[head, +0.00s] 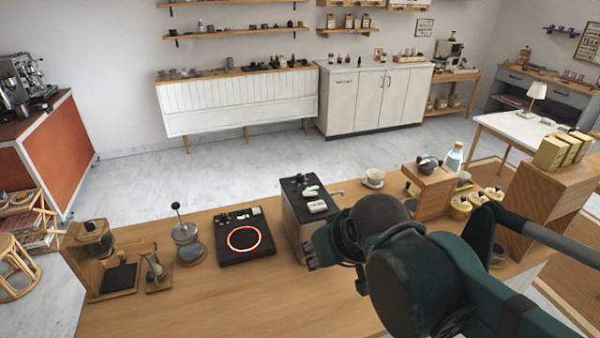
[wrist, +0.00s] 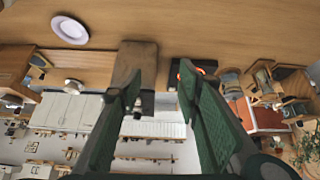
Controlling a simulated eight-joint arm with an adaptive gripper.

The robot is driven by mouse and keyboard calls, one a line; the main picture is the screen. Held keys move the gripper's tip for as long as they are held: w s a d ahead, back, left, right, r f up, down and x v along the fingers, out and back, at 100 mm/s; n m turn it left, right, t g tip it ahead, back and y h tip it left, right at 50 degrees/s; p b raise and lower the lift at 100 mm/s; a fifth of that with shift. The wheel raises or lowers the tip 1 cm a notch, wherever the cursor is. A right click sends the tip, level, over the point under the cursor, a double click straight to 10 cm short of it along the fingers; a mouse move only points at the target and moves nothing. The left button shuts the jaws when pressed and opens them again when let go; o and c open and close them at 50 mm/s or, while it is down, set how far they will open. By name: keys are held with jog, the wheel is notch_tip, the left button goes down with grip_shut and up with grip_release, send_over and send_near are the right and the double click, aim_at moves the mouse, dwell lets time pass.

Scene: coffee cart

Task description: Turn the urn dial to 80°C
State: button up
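The urn (head: 298,222) appears to be the box-shaped unit with a dark top and metal sides in the middle of the counter, with a small spout at its right. Several small dark and pale items sit on its top. In the wrist view the urn (wrist: 136,62) shows as a dark brownish block just beyond the fingers. I cannot make out the dial or its marks. My gripper (head: 312,250) is in front of the urn in the head view, hiding part of it. In the wrist view my gripper (wrist: 160,88) has its green-padded fingers apart, with nothing held between them.
A black hot plate (head: 262,252) with a glowing orange ring (head: 244,239) is left of the urn. A glass press (head: 187,243) and a grinder (head: 92,240) stand farther left. A wooden stand (head: 432,188) and canisters are right. The front-left counter is clear.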

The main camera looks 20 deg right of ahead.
jog(key=w+d+r+n+g+p, duration=0.1)
jog(key=w+r+n+g+p, duration=0.15)
jog(key=w+r, duration=0.5)
jog(key=n+g+p, duration=0.4)
jog(key=n+p, duration=0.3)
jog(key=n, duration=0.1)
send_over(300, 174)
jog(key=s, duration=0.1)
jog(key=f, duration=0.3)
jog(key=shift+s+a+f, duration=0.1)
jog(key=shift+a+f, duration=0.05)
jog(key=shift+a, duration=0.05)
jog(key=shift+w+d+f, duration=0.15)
jog(key=shift+w+f, duration=0.2)
jog(key=shift+w, duration=0.1)
jog(key=shift+f, duration=3.9)
jog(key=c, duration=0.9)
